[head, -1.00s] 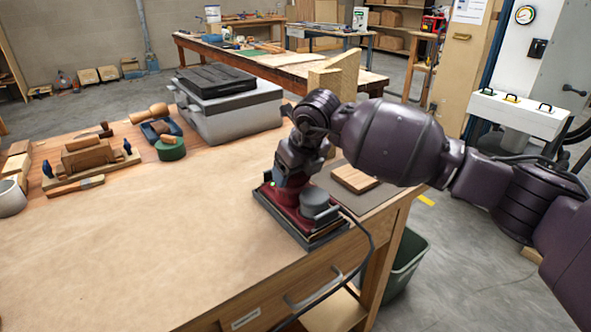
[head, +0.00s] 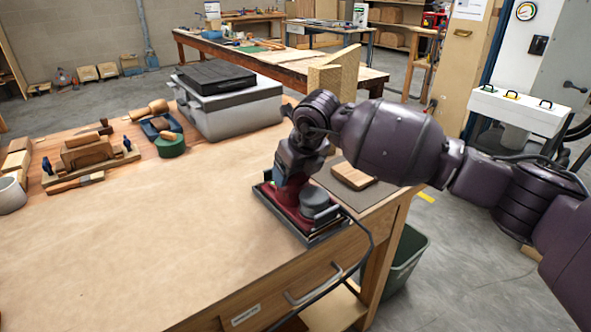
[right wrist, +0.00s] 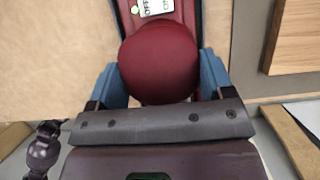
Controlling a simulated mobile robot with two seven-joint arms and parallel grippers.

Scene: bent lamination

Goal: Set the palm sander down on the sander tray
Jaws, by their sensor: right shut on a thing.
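The palm sander (head: 301,201) is dark red with a grey round cap and a trailing black cord. It sits within the black rim of the sander tray (head: 326,233), near the front right edge of the workbench. My right gripper (head: 291,178) is at the sander's rear, reaching down from above. In the right wrist view, the blue fingers of my right gripper (right wrist: 160,84) stand on both sides of the sander's rounded red body (right wrist: 158,62). The sander looks level; its underside is hidden, so its contact with the tray floor cannot be seen. My left gripper is out of view.
A wooden block (head: 353,175) lies on a dark mat just right of the tray. The paper-covered bench (head: 150,240) left of the tray is clear.

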